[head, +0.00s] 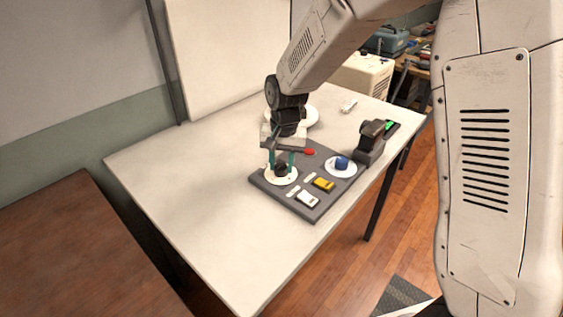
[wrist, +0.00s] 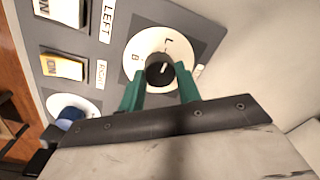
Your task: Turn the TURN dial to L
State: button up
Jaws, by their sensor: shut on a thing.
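The TURN dial is a black round knob (head: 281,171) on a white disc at the near left of the dark grey panel (head: 321,209). In the wrist view the knob (wrist: 160,72) carries a short white pointer line, tilted slightly right of straight up, roughly toward the letter L on the disc (wrist: 165,36). Another letter sits on the disc's left side, too small to read surely. My gripper (head: 280,161) points down over the dial. In the wrist view its green fingers (wrist: 160,78) are on either side of the knob, shut on it.
The panel also has a blue knob (head: 342,163) on a white disc, a yellow switch (head: 325,184), a white switch (head: 308,198) and a red button (head: 310,152). A dark device (head: 371,141) stands behind at right. The white table (head: 190,170) is clear at left.

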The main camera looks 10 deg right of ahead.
aim_at(283, 165)
dwell(0.4)
jog(key=o, duration=1)
notch_tip(283, 165, up, 8)
jog(key=shift+s+d+f, duration=0.1)
